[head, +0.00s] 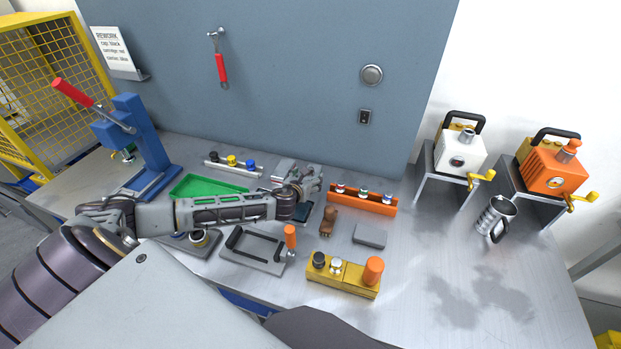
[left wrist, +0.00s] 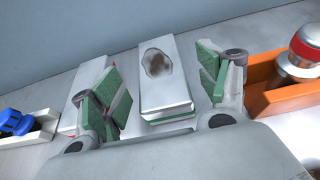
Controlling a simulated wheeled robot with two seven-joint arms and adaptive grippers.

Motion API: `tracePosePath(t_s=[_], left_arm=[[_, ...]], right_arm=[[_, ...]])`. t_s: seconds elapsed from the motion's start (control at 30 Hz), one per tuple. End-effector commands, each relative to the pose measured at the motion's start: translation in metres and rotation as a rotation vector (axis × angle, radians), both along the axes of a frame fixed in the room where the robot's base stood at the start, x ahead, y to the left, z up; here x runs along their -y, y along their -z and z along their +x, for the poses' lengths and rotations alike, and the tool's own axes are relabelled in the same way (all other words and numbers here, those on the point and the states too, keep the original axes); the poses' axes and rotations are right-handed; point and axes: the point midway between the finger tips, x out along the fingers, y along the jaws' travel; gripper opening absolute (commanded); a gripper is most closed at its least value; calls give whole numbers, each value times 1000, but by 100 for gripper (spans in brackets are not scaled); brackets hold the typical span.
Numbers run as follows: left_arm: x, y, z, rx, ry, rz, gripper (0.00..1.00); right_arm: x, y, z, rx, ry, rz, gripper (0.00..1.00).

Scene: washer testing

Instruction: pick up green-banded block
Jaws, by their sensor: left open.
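The green-banded block (left wrist: 167,80) is pale with a dark stain on its upper face. A green band shows along its near lower edge in the left wrist view. My left gripper (left wrist: 160,88) is open, with one green-padded finger on each side of the block. I cannot tell if either pad touches it. A second pale block (left wrist: 88,80) with a bit of red stands just left, partly hidden by the left finger. In the head view my left gripper (head: 299,178) reaches over the table's middle and largely hides the blocks. My right gripper is not in view.
An orange rack (head: 362,204) with several capped pieces stands right of the gripper. A white rack (head: 233,166) with coloured knobs is left. A green tray (head: 208,186) lies partly under my left arm. A grey block (head: 370,236) and yellow fixture (head: 342,278) stand nearer. The table's right side has free room.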

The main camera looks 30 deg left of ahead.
Motion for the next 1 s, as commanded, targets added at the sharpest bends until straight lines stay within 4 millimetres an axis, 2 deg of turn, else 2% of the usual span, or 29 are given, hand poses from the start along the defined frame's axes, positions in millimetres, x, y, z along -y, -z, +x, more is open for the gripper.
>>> tracePosePath(t_s=[0.4, 0.93, 1.0], left_arm=[[-7, 11, 26, 0, 0, -1, 75], [-7, 12, 27, 0, 1, 0, 75], [-7, 12, 27, 0, 1, 0, 66]], right_arm=[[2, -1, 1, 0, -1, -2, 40], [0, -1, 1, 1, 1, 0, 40], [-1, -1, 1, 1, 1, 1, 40]])
